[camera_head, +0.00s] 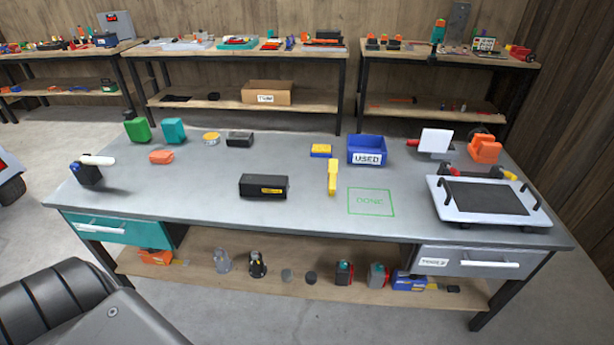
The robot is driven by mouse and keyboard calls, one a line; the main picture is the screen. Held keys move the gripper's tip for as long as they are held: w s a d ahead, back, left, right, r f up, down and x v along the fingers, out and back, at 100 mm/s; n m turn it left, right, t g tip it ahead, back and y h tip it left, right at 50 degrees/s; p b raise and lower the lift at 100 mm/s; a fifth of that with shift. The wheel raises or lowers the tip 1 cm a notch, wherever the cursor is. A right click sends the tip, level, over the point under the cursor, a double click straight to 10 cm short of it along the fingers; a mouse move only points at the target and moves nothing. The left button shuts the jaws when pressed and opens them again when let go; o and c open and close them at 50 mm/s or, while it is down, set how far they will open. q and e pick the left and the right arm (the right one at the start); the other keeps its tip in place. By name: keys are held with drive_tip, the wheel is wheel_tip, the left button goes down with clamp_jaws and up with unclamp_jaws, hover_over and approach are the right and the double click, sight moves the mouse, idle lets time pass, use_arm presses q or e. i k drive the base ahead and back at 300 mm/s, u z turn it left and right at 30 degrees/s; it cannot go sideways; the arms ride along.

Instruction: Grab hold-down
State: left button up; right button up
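I cannot tell which thing is the hold-down; nothing in view bears that name. On the grey workbench (215,205) a yellow upright piece (332,177) stands near the middle. A black box with a yellow label (263,187) lies left of it. A white tray with a dark pad and black handles (487,200) lies at the right end. A black holder with a white-handled piece (88,173) stands at the left end. Neither of my grippers is in view.
A blue bin marked USED (366,151) stands behind a green-outlined square (371,201), which is empty. Orange (485,149) and green (137,130) items line the back. Below are a teal drawer (115,231), a grey drawer (470,261) and a loaded lower shelf (210,288).

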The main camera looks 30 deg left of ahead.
sight(251, 185)
drive_tip(key=u, duration=0.25)
drive_tip(key=i, duration=1)
drive_tip(key=u, duration=0.6)
